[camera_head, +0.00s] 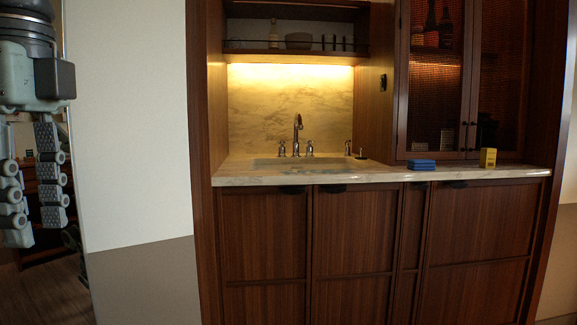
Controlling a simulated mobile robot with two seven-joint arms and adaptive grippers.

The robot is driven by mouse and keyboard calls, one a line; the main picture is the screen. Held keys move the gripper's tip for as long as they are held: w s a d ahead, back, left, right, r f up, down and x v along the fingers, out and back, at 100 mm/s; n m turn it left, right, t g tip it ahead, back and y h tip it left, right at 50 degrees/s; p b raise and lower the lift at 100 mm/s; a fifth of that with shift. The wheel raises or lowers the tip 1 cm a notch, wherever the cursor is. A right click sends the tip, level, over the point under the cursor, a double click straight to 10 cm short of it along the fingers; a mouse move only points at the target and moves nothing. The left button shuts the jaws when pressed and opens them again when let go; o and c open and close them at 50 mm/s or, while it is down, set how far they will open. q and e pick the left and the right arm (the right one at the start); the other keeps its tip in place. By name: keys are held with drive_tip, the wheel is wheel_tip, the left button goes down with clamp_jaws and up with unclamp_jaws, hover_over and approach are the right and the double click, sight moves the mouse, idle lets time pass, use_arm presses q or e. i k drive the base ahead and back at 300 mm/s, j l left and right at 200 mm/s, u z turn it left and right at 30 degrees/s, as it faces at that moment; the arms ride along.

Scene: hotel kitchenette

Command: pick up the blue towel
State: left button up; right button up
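The blue towel (422,165) lies folded in a small flat stack on the pale marble counter, right of the sink. My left gripper (36,192) hangs at the far left edge of the head view, fingers pointing down. Its two fingers are apart with nothing between them. It is far to the left of the towel and nearer to me. My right gripper is not in view.
A yellow box (488,158) stands on the counter right of the towel. The sink (310,161) with its tall faucet (298,132) is to the left. Glass-door cabinets (436,90) rise behind the towel. A white wall (130,120) stands left of the kitchenette.

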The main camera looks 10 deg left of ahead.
sight(413, 164)
drive_tip(key=i+l, duration=1.55)
drive_tip(key=i+l+z, duration=0.1)
drive_tip(key=i+l, duration=1.45)
drive_tip(key=i+j, duration=0.05)
drive_tip(key=i, duration=0.05)
